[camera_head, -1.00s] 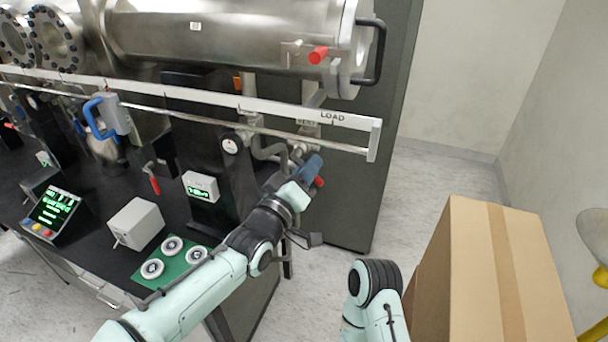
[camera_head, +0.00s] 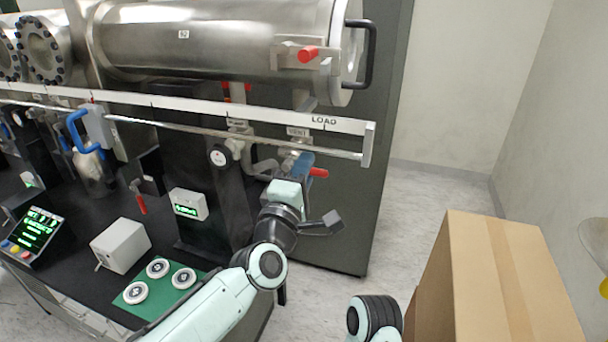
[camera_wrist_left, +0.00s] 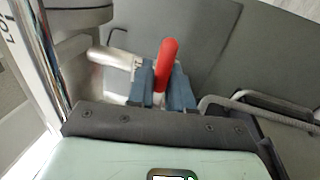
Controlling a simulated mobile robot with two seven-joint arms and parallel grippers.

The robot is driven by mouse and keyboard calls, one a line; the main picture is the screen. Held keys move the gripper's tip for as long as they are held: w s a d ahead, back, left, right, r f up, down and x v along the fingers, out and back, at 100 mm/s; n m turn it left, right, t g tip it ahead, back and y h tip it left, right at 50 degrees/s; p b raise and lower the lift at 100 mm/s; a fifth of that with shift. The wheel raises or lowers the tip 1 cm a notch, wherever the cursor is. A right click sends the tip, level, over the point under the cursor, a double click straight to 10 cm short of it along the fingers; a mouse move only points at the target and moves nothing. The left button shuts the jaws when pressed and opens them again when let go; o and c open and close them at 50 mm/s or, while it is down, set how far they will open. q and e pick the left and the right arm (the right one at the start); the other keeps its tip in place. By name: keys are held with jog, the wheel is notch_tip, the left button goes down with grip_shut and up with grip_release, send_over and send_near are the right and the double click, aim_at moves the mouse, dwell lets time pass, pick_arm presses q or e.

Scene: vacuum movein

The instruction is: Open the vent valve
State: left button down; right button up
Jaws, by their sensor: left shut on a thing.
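The vent valve's red handle (camera_head: 318,172) sticks out to the right below the VENT label (camera_head: 298,131), under the white rail. My left gripper (camera_head: 302,163) is at this valve, with its blue fingers around the handle. In the left wrist view the red handle (camera_wrist_left: 166,62) stands up between the two blue fingers (camera_wrist_left: 162,88), which are shut on it. A silver pipe piece (camera_wrist_left: 112,58) lies just left of the fingers. The valve body is mostly hidden by the gripper. My right gripper is out of the picture; only part of that arm shows at the bottom.
A white rail marked LOAD (camera_head: 325,121) runs just above my left gripper. A steel chamber (camera_head: 215,40) with another red handle (camera_head: 308,54) is above it. A cardboard box (camera_head: 500,285) stands at the right. The floor between box and cabinet is clear.

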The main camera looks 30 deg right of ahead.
pick_arm(q)
jog(key=shift+a+r+n, duration=0.1)
jog(key=shift+r+n, duration=0.4)
jog(key=shift+n, duration=0.1)
jog(key=c, duration=1.2)
grip_release()
jog(key=shift+f, duration=0.2)
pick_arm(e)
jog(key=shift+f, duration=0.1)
pick_arm(q)
jog(key=shift+s+f, duration=0.1)
jog(key=b+v, duration=0.5)
jog(key=v, duration=0.8)
jog(key=shift+b, duration=0.4)
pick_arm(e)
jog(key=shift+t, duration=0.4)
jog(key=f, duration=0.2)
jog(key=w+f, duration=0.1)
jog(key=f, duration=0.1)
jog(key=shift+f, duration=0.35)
